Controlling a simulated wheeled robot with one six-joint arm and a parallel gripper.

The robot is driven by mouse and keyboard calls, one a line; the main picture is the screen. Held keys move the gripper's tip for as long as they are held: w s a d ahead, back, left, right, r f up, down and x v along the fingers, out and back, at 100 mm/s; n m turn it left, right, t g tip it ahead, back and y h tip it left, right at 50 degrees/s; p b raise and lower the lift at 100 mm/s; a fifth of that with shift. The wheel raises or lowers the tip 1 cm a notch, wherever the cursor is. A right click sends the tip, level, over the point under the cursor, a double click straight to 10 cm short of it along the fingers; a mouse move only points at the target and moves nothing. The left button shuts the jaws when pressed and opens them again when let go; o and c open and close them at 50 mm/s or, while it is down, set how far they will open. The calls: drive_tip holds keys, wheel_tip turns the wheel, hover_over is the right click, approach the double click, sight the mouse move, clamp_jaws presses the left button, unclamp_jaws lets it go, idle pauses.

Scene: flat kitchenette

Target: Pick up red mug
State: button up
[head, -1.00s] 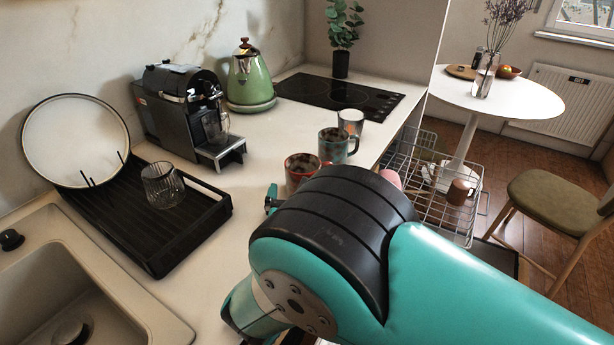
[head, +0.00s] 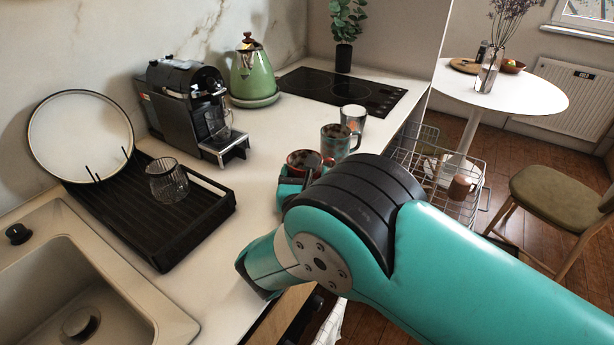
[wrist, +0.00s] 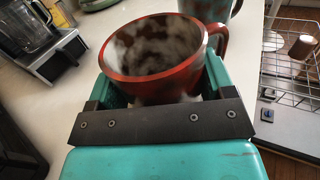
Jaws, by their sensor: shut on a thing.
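The red mug (head: 306,159) stands on the white counter in the head view, with its handle to the right and its lower part hidden by my arm. In the wrist view the red mug (wrist: 150,62) sits upright between the teal jaws, its rim and speckled grey inside facing me. My gripper (head: 292,182) reaches it from the near side. In the wrist view my gripper (wrist: 160,88) is shut on the mug's body, one jaw on each side. I cannot tell whether the mug's base touches the counter.
A teal mug (head: 336,142) stands just behind the red mug, with a white cup (head: 354,116) beyond. A wire dishwasher rack (head: 437,170) is pulled out to the right. A black drying rack (head: 150,215) and coffee machine (head: 190,108) stand left. Counter between is clear.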

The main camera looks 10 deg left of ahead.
drive_tip(key=shift+r, duration=0.15)
wheel_tip(320, 180, up, 20)
drive_tip(key=m+b, duration=0.8)
drive_tip(key=m, duration=0.1)
drive_tip(key=m+b, duration=0.8)
drive_tip(key=m, duration=0.1)
